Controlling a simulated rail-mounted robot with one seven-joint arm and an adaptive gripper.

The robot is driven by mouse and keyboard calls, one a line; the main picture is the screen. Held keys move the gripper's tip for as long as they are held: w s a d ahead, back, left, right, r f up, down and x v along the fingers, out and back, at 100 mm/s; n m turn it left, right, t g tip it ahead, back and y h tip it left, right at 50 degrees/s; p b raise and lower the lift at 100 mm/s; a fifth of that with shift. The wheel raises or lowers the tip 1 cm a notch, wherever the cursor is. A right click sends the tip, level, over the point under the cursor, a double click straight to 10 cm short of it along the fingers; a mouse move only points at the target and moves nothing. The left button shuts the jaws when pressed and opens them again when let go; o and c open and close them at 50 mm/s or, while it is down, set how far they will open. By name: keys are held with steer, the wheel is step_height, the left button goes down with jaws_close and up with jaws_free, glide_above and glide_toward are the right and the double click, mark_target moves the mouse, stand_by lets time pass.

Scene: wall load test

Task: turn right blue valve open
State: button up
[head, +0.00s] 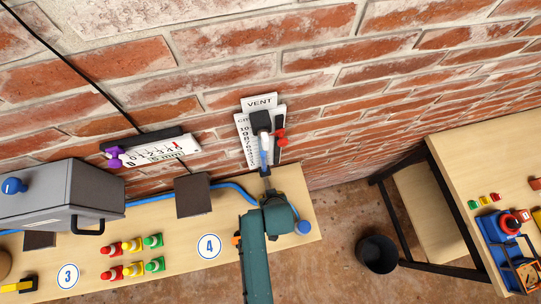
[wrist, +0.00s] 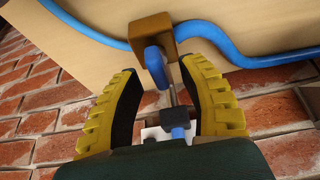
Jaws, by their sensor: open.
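A thin rod and a smaller blue piece (wrist: 177,116) lie nearer my palm, between the fingers. In the head view my arm hides the fingers. A round blue part (head: 303,227) shows just right of my arm; I cannot tell if it is the valve. Another blue knob (head: 13,186) sits on the grey box at the left.
A black bin (head: 377,254) stands on the floor, right.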

steer(key=shift+w+f, duration=0.15)
steer(key=shift+f, duration=0.3)
jaws_close()
